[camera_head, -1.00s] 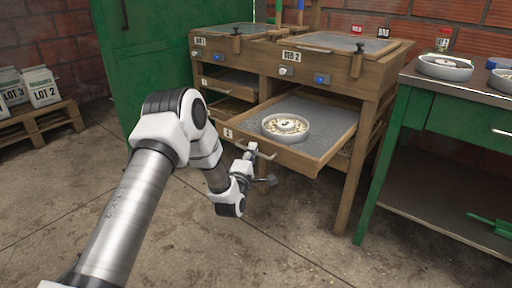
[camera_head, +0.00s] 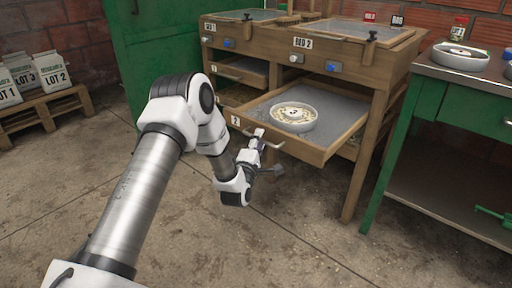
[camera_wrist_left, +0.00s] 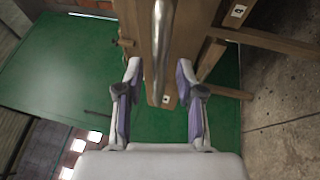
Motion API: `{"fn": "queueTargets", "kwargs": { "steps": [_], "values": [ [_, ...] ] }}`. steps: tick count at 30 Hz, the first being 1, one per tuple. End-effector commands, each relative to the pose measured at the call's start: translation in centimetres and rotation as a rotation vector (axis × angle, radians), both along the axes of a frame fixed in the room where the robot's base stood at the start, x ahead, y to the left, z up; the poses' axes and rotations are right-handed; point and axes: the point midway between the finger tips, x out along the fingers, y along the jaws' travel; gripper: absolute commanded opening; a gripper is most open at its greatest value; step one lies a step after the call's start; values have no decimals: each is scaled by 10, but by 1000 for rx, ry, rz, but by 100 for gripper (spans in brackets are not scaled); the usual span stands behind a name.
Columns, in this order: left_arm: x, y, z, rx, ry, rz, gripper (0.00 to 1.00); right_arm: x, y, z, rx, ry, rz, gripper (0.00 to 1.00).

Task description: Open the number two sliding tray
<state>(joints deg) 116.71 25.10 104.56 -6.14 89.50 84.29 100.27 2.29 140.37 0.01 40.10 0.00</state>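The number two sliding tray (camera_head: 328,150) is a wooden drawer with a grey mesh bottom, marked 2, below the BED 2 sign. It is pulled well out of the cabinet. A white round dish (camera_head: 294,117) with pale contents sits in it. Its metal handle (camera_head: 266,141) is on the front board and shows as a bar in the left wrist view (camera_wrist_left: 161,50). My left gripper (camera_head: 261,137) is at the handle. In the wrist view its fingers (camera_wrist_left: 161,100) stand apart on either side of the bar's line, with no visible grip on it. My right gripper is out of view.
The wooden cabinet (camera_head: 352,69) has other trays at left. A green metal table (camera_head: 402,141) with a dish (camera_head: 462,57) stands at right. A green door (camera_head: 158,38) is behind my arm. Lot bags (camera_head: 50,70) sit on a pallet at left. The floor in front is clear.

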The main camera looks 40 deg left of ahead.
Motion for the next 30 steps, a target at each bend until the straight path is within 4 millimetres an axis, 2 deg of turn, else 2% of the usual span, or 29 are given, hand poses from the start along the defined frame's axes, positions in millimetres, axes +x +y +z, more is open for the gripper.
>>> {"fn": "queueTargets", "kwargs": {
  "steps": [5,12,15,19,30],
  "values": [
    [-30,-10,-7,-3,4,-1,37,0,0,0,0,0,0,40],
    [-87,-29,-18,-4,5,-1,37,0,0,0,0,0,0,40],
    [-101,-34,-20,-2,3,0,37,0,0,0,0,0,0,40],
    [-108,-36,-21,0,1,0,37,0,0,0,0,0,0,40],
    [-108,-36,-21,0,1,0,37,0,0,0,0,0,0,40]
  ]
}}
